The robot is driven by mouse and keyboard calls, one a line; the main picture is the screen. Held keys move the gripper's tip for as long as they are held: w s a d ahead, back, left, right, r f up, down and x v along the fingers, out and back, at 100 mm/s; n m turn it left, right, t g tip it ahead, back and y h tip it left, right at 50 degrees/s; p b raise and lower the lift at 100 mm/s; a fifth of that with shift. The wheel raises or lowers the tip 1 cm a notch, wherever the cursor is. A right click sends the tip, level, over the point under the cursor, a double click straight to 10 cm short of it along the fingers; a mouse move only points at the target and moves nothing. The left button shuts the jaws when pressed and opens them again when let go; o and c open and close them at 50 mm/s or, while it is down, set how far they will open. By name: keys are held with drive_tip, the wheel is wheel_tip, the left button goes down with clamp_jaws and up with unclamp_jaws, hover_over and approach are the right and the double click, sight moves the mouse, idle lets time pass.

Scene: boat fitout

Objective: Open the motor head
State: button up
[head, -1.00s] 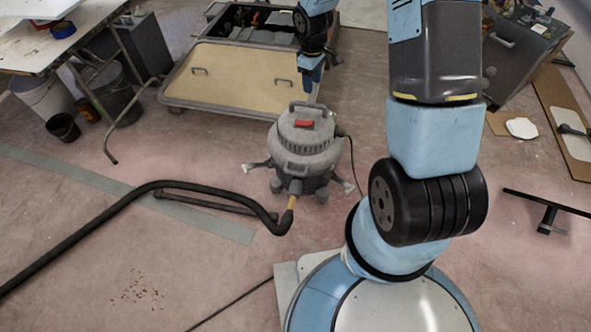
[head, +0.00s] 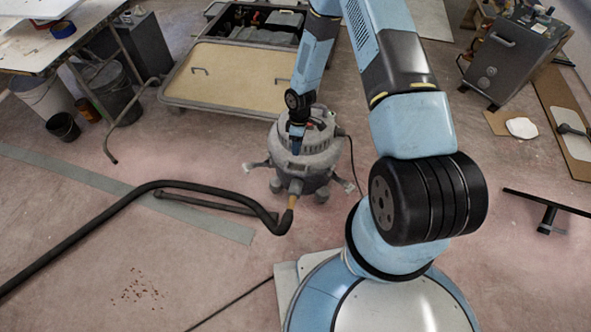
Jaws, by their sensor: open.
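The vacuum cleaner (head: 303,165) stands upright on the floor in the middle of the head view. Its grey motor head (head: 318,150) sits on the drum, and it looks closed. My gripper (head: 297,149) is open, points down and overlaps the motor head's front left part in the picture. I cannot tell whether it touches. My wrist and gripper hide most of the top handle and the red switch. The black hose (head: 160,187) runs from the vacuum's front inlet to the left.
A low bench with a beige panel (head: 235,78) stands behind the vacuum. A worktable (head: 40,45) with buckets under it is at the left. A grey cabinet (head: 510,55) is at the right. A floor nozzle (head: 548,215) lies at the right.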

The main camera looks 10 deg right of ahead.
drive_tip(key=f, duration=0.4)
drive_tip(key=s+f, duration=0.1)
drive_tip(key=f, duration=0.4)
drive_tip(key=s+a+f, duration=0.1)
drive_tip(key=f, duration=0.3)
drive_tip(key=shift+s+f, duration=0.2)
drive_tip(key=shift+s, duration=0.05)
drive_tip(key=shift+c, duration=0.2)
clamp_jaws()
